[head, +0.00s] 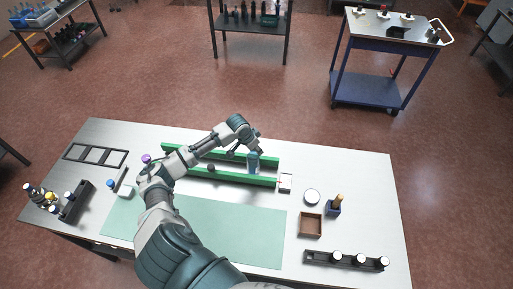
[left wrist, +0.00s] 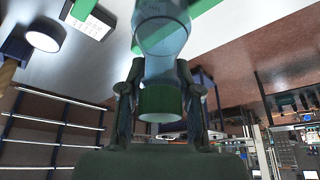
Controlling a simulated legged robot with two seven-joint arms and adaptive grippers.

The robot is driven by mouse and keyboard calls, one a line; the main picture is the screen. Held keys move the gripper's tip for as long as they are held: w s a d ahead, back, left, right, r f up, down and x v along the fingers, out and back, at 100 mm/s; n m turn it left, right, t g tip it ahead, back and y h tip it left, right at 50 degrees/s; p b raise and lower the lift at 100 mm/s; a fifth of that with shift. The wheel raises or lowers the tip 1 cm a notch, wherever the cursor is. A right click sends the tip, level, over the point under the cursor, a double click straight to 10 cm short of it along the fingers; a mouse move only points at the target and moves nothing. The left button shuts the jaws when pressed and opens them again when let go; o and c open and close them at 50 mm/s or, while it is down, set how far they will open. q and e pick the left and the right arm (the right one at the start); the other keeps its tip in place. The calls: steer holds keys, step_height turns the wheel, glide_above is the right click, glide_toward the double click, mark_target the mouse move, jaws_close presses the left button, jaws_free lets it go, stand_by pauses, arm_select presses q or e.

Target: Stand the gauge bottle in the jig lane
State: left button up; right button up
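The gauge bottle (head: 253,163) is clear blue and stands roughly upright near the right end of the jig lane, between two long green rails (head: 225,177). Whether its base touches the lane floor I cannot tell. In the left wrist view the bottle (left wrist: 162,38) shows its clear body and green cap (left wrist: 160,101) between my fingers. My left gripper (head: 257,146) reaches over the lane from the left, with its fingers (left wrist: 160,78) against both sides of the bottle near the cap. My right gripper is not in view.
A white label card (head: 286,182) sits at the lane's right end. Right of it are a round white lid (head: 312,196), a brown tray (head: 310,225), a blue holder (head: 334,207) and a black rack (head: 346,260). The green mat (head: 240,222) in front is bare.

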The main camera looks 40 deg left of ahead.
mark_target(249, 158)
arm_select(q)
steer(key=o, duration=0.3)
steer(key=shift+d, duration=0.15)
steer(key=shift+r, duration=0.15)
steer(key=b+v, duration=0.2)
steer(key=v, duration=0.9)
steer(key=shift+s+r, duration=0.15)
steer(key=shift+r, duration=0.25)
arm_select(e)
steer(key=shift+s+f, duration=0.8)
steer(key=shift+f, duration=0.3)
